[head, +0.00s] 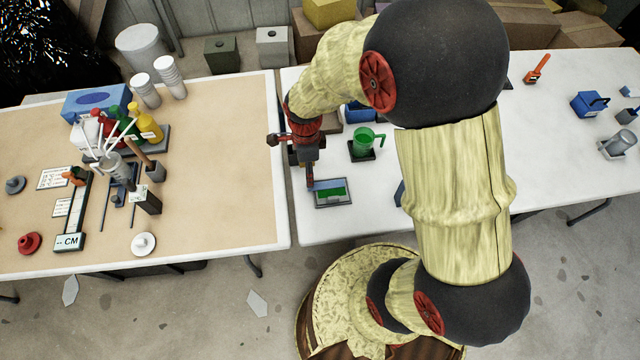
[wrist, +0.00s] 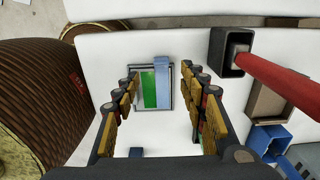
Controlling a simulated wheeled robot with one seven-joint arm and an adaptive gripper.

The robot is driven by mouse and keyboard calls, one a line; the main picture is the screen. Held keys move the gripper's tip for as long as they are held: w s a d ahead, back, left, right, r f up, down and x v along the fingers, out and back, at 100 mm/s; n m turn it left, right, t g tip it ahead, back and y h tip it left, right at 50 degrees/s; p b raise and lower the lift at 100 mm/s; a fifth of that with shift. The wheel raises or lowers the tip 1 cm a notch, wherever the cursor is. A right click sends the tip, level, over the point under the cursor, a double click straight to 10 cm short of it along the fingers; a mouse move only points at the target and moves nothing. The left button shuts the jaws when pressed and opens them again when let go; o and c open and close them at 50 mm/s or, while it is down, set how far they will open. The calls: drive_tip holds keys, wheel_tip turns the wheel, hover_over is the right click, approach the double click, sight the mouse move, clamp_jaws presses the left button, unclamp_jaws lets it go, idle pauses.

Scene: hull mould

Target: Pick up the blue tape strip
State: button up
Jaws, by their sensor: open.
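The blue tape strip (wrist: 161,84) is a narrow, pale blue band at the right side of a small grey-rimmed tray (wrist: 141,109) in the wrist view. One end reaches past the tray's far rim. A green strip (wrist: 149,91) lies beside it, on its left. In the head view the blue strip (head: 328,184) shows along the tray's back edge, above the green. My gripper (wrist: 161,76) is open and empty, with its fingers on either side of the strip in the picture. In the head view my gripper (head: 309,184) is at the tray's left end. I cannot tell its exact height.
A green jug (head: 364,142) stands on a dark base behind the tray. A black square holder (wrist: 231,52) with a red handle (wrist: 280,75) stands right in the wrist view, near a blue container (wrist: 266,138).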

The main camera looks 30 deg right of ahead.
sight(326, 183)
wheel_tip(326, 183, down, 7)
drive_tip(key=b, duration=0.3)
drive_tip(key=shift+w+f, duration=0.1)
drive_tip(key=shift+f, duration=0.05)
drive_tip(key=shift+c, duration=0.2)
drive_tip(key=c, duration=0.9)
